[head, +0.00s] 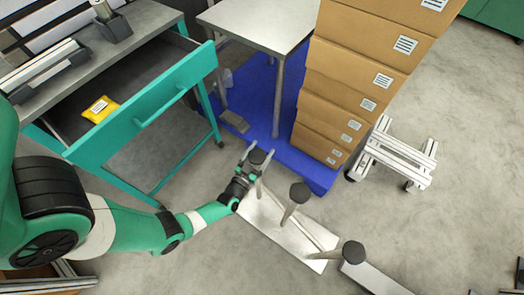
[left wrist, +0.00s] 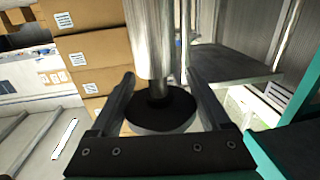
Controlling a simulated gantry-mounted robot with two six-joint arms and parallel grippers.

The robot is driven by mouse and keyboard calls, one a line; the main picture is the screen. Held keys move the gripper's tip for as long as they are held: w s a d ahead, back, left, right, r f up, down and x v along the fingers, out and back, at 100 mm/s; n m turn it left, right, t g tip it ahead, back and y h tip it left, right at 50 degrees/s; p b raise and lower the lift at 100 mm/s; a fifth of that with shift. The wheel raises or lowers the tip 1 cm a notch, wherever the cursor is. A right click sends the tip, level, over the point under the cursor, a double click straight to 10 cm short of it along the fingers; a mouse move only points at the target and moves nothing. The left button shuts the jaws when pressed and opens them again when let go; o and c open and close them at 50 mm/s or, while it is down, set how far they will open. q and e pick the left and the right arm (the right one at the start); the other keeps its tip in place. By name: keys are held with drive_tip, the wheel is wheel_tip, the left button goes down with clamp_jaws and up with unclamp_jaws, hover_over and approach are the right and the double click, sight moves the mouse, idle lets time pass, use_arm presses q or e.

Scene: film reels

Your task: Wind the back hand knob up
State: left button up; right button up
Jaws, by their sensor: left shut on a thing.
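The back hand knob (head: 256,156) is a dark round knob on a post, the farthest of three standing in a row on a pale metal base plate (head: 264,227). My left gripper (head: 258,163) is shut on this knob. In the left wrist view the knob's dark disc (left wrist: 158,112) sits between the two fingers, with a bright metal post running up from it. The middle knob (head: 299,193) and the front knob (head: 353,252) stand apart from the gripper. My right gripper is not in view.
A tall stack of cardboard boxes (head: 345,85) stands on a blue base (head: 318,178) just beyond the knobs. A teal drawer (head: 150,105) holding a yellow packet (head: 100,109) stands open at the left. A low wheeled frame (head: 398,155) is at the right.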

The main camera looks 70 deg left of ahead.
use_arm(q)
drive_tip(key=n+g+y, duration=0.2)
drive_tip(key=g, duration=0.1)
drive_tip(key=n+g+y, duration=0.1)
drive_tip(key=n+y, duration=0.1)
drive_tip(key=shift+s+a+g, duration=0.25)
drive_tip(key=shift+g, duration=0.05)
drive_tip(key=shift+s+a+f+n+g+y, duration=0.1)
drive_tip(key=shift+s+n+g+y, duration=0.1)
drive_tip(key=shift+n+g+y, duration=0.5)
drive_tip(key=shift+s+a+n+g+y, duration=0.1)
drive_tip(key=shift+s+n+g+y, duration=0.3)
drive_tip(key=shift+g, duration=0.6)
drive_tip(key=shift+w, duration=0.1)
drive_tip(key=shift+f, duration=0.1)
drive_tip(key=o, duration=1.2)
drive_tip(key=shift+w, duration=0.1)
drive_tip(key=shift+d+r, duration=0.2)
drive_tip(key=v, duration=1.1)
drive_tip(key=shift+p, duration=0.35)
